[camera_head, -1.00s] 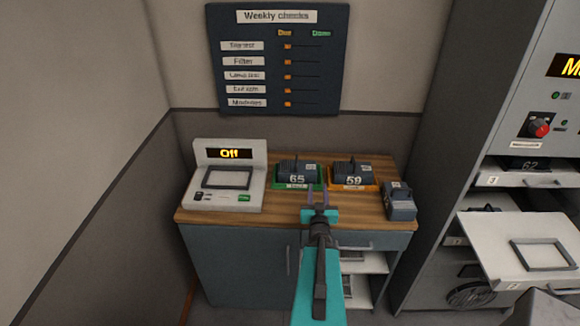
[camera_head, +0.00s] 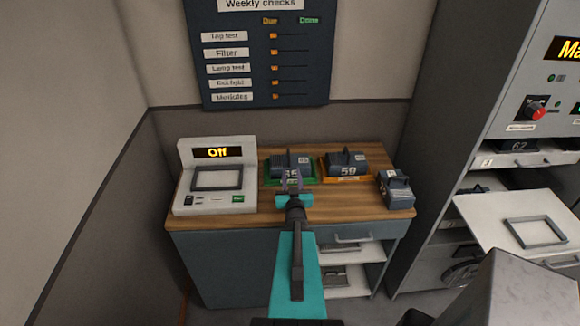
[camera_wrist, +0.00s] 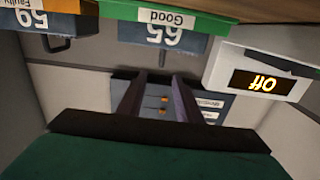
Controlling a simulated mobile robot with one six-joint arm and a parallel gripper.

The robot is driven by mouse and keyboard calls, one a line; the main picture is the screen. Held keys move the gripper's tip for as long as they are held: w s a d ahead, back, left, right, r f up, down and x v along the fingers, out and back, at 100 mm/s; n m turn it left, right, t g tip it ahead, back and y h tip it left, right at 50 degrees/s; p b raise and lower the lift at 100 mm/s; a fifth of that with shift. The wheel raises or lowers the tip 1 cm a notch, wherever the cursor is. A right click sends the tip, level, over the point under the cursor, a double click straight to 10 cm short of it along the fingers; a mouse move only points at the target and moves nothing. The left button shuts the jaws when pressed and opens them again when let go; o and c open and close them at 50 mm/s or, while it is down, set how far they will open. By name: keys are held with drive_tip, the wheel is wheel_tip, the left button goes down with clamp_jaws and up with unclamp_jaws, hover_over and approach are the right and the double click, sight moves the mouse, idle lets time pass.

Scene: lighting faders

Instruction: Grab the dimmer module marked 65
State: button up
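The dimmer module marked 65 (camera_head: 292,160) is dark blue-grey and sits on the green tray (camera_head: 313,181) on the wooden counter. My gripper (camera_head: 291,177) is in front of it in the head view and partly hides its number. In the wrist view, which is upside down, the module (camera_wrist: 160,42) and the green tray, labelled "Good" (camera_wrist: 167,17), show beyond my gripper (camera_wrist: 157,88). Its two fingers stand apart with nothing between them. I cannot tell whether they touch the module.
A module marked 59 (camera_head: 348,162) sits on an orange tray (camera_head: 345,181), labelled "Faulty" in the wrist view. Another module (camera_head: 397,191) stands at the counter's right end. A tester reading "Off" (camera_head: 215,178) stands at the left. A grey cabinet with a pulled-out drawer (camera_head: 478,212) is at right.

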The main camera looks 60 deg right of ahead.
sight(289, 157)
drive_tip(key=shift+d+f+b, duration=0.1)
drive_tip(key=shift+d+b, duration=0.05)
drive_tip(key=shift+b, duration=0.15)
drive_tip(key=b+x, duration=0.3)
drive_tip(key=b, duration=0.3)
drive_tip(key=shift+w+d+b, duration=0.2)
drive_tip(key=shift+w+b, duration=0.05)
drive_tip(key=shift+b, duration=0.1)
drive_tip(key=b+x, duration=0.1)
drive_tip(key=b, duration=0.4)
drive_tip(key=shift+w+d, duration=0.2)
drive_tip(key=shift+d, duration=0.15)
drive_tip(key=shift+b+x, duration=1.05)
drive_tip(key=shift+w+d, duration=0.2)
drive_tip(key=shift+d, duration=0.05)
drive_tip(key=shift+w+d, duration=0.1)
drive_tip(key=shift+p+x, duration=0.9)
drive_tip(key=shift+x, duration=1.6)
